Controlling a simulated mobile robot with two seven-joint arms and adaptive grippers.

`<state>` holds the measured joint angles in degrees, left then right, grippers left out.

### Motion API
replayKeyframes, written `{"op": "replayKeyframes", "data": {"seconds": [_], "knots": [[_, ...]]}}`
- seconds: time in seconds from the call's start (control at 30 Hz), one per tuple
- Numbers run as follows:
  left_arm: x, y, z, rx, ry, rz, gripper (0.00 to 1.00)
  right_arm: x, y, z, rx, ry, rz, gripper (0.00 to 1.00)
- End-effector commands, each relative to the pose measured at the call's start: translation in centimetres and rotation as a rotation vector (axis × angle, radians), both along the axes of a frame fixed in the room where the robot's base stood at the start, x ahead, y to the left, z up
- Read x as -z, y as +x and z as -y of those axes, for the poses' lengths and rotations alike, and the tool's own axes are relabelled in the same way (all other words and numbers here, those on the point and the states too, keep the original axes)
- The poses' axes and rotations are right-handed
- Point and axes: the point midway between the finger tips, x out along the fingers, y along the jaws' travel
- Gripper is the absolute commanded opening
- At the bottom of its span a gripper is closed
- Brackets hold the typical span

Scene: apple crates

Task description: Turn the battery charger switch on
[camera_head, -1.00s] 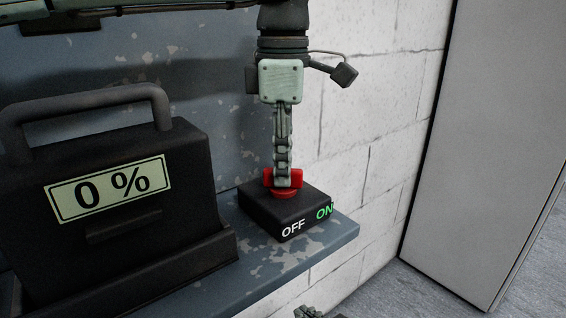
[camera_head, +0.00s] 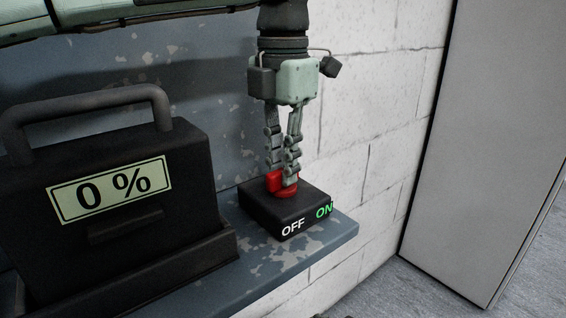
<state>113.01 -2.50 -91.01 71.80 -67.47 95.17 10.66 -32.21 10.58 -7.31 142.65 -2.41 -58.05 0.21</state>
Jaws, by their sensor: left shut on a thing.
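The battery charger (camera_head: 150,215) is a dark box with a handle at the left of the head view; its label reads "0 %". To its right, a black switch box (camera_head: 262,215) sits on the shelf, with "OFF" in white and "ON" in green on its front faces. A red switch knob (camera_head: 287,191) stands on top of the box. My left gripper (camera_head: 283,180) points down from above, its two fingers shut on the red knob, one on each side and partly covering it. My right gripper is not in view.
The worn blue-grey shelf (camera_head: 262,262) ends just right of the switch box. A white block wall (camera_head: 385,110) is close behind and to the right. A tall grey panel (camera_head: 475,150) stands on the floor at the right.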

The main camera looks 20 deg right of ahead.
Motion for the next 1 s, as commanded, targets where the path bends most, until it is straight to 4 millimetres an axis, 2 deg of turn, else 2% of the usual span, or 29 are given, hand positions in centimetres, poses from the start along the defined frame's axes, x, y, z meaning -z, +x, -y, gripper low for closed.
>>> {"op": "replayKeyframes", "data": {"seconds": [0.33, 0.6, 1.0], "knots": [[0.0, 0.0, 0.0, -0.323, 0.001, 0.001, 0.00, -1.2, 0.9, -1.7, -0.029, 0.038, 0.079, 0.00], [0.0, 0.0, 0.0, -0.532, 0.001, 0.001, 0.00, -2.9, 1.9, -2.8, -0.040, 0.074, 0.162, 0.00], [0.0, 0.0, 0.0, -0.687, 0.001, 0.001, 0.00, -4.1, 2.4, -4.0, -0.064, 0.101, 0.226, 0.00]]}}
